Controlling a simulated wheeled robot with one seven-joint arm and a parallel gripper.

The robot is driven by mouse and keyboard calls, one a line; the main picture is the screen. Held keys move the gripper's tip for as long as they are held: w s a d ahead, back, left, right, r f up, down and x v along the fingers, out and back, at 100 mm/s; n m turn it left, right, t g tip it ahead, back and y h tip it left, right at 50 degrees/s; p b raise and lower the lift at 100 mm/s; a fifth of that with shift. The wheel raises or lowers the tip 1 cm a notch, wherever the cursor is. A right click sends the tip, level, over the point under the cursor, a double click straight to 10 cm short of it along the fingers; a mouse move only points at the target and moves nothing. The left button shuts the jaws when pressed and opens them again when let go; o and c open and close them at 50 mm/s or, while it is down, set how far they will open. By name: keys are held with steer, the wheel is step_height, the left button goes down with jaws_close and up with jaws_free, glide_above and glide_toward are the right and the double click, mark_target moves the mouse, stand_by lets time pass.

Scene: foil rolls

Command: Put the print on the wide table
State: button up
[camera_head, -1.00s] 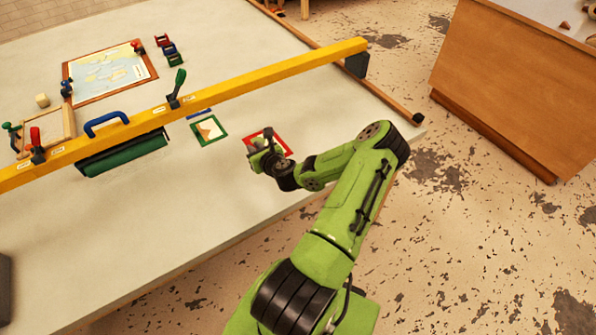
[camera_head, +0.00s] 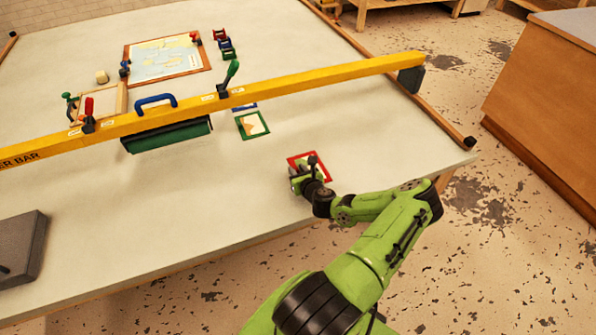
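A small red-framed print (camera_head: 322,168) is at my gripper (camera_head: 302,178), over the near right part of the large pale table (camera_head: 240,215). My gripper covers its near left part. The fingertips are small and partly hidden, but the print moves with my gripper, so it appears shut on it. I cannot tell whether the print touches the tabletop or is just above it. A green-framed print (camera_head: 252,125) lies on the table further left, beside a blue-edged piece (camera_head: 244,107) mostly hidden by the yellow bar.
A long yellow bar (camera_head: 300,80) with a green roller (camera_head: 168,136) crosses the table. A wood-framed map (camera_head: 167,60) and small coloured stands (camera_head: 224,42) lie beyond. A grey block (camera_head: 20,246) sits front left. A wooden counter (camera_head: 545,100) stands right, across open floor.

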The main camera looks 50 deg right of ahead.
steer(key=shift+o, duration=1.2)
